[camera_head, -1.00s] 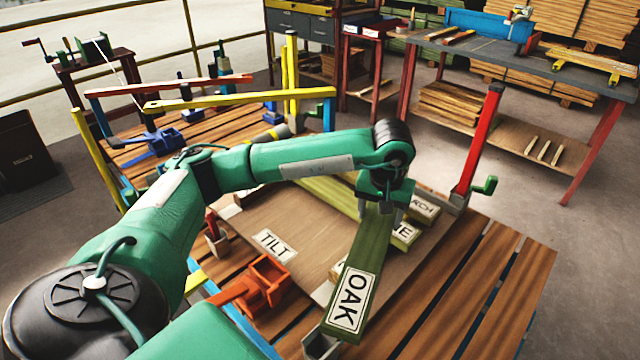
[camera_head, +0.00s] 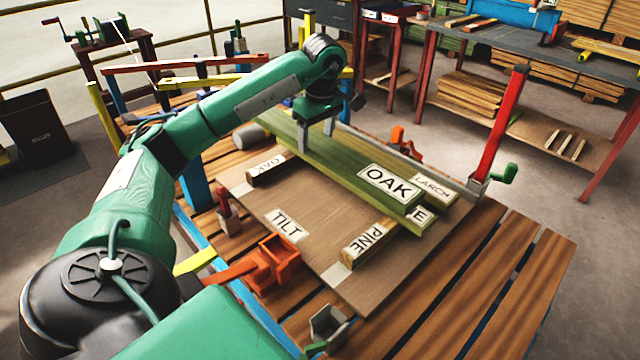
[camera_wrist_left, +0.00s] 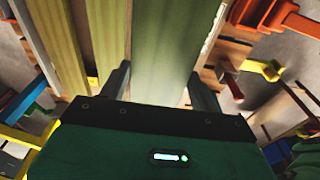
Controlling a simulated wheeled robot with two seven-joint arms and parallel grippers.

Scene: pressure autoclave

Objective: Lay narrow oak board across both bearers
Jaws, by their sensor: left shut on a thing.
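My left gripper (camera_head: 318,128) is shut on the green-tinted oak board (camera_head: 345,165), holding it near its far end. Its OAK label faces the camera at the near right end. In the left wrist view the oak board (camera_wrist_left: 165,50) passes between the two fingers. A short block labelled PINE (camera_head: 368,245) and another short labelled block (camera_head: 267,168) lie on the brown TILT panel (camera_head: 320,235). A board labelled LARCH (camera_head: 434,188) and one whose label ends in E (camera_head: 418,217) lie beside and partly under the oak board. Whether the oak board touches them is unclear.
An orange clamp (camera_head: 270,265) stands at the panel's left edge and a grey bracket (camera_head: 328,322) at its near corner. A red post (camera_head: 500,125) rises at the right. The slatted table (camera_head: 510,265) is bare on the right. A workbench (camera_head: 540,60) stands behind.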

